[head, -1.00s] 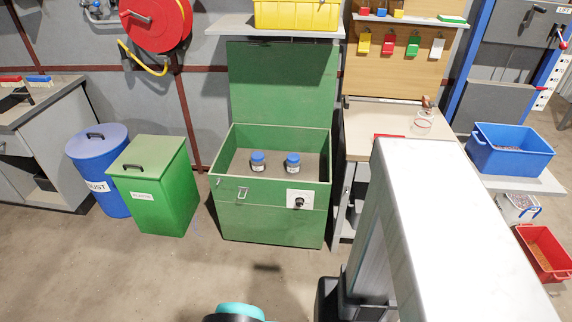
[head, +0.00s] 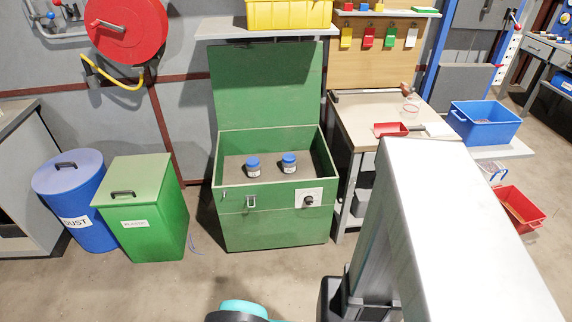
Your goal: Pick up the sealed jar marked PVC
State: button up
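Two small jars with blue lids stand upright inside an open green chest (head: 268,228), a left jar (head: 253,168) and a right jar (head: 289,164). Both have pale labels, but the print is too small to read, so I cannot tell which is marked PVC. The chest's lid (head: 266,86) stands raised at the back. A large pale column in the right foreground and a dark and teal part at the bottom edge appear to be mine. My gripper's fingers do not show.
A green bin (head: 142,210) and a blue drum (head: 72,205) stand left of the chest. A workbench (head: 350,112) with a red scoop (head: 391,129) is close on its right. A yellow crate (head: 288,14) sits on a shelf above. The floor in front is clear.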

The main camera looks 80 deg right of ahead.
aim_at(288, 162)
jog(key=z, duration=0.5)
jog(key=i, duration=0.55)
jog(key=z, duration=1)
jog(key=i, duration=0.8)
jog(key=z, duration=0.45)
